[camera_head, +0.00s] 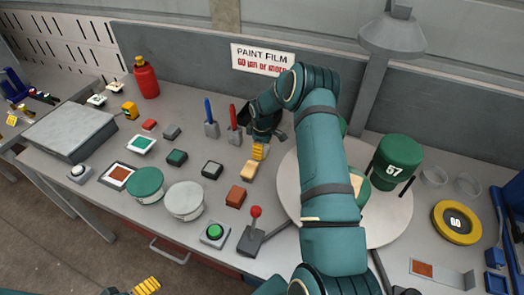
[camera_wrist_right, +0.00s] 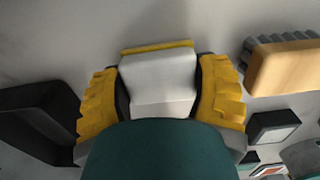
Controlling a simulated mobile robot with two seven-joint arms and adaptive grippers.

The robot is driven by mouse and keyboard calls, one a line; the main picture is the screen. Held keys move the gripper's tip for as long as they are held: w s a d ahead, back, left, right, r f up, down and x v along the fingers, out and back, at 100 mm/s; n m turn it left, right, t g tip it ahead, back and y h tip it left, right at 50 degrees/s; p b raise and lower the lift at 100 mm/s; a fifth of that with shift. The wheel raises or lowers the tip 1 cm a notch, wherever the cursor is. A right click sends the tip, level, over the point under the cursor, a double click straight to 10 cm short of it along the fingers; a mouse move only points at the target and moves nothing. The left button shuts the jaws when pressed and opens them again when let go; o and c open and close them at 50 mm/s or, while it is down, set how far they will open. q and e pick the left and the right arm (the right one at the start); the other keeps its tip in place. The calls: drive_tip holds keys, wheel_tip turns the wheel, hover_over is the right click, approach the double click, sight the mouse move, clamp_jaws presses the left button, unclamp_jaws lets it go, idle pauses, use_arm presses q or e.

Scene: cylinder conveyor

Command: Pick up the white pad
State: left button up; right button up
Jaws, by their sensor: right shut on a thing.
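The white pad (camera_wrist_right: 158,80) sits between the two yellow fingers of my right gripper (camera_wrist_right: 160,88) in the right wrist view, and both fingers press against its sides. It has a thin yellow strip along its far edge. In the head view my right gripper (camera_head: 259,151) reaches down to the bench near the paint-film sign, and the pad cannot be made out there. A green part hides the near end of the pad in the wrist view. Only a yellow finger of my left gripper (camera_head: 147,286) shows at the bottom edge of the head view.
A tan block (camera_head: 249,170) lies just in front of my right gripper, with a dark block (camera_head: 212,169) and a red-brown block (camera_head: 236,196) nearby. A black tray (camera_wrist_right: 35,110) is beside it. A large round turntable (camera_head: 290,190) and a green drum (camera_head: 398,160) stand right.

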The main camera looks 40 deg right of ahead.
wheel_tip(320, 180, up, 10)
drive_tip(key=shift+r, duration=0.1)
idle(0.4)
drive_tip(key=o, duration=0.5)
drive_tip(key=c, duration=0.6)
drive_tip(key=shift+a, duration=0.1)
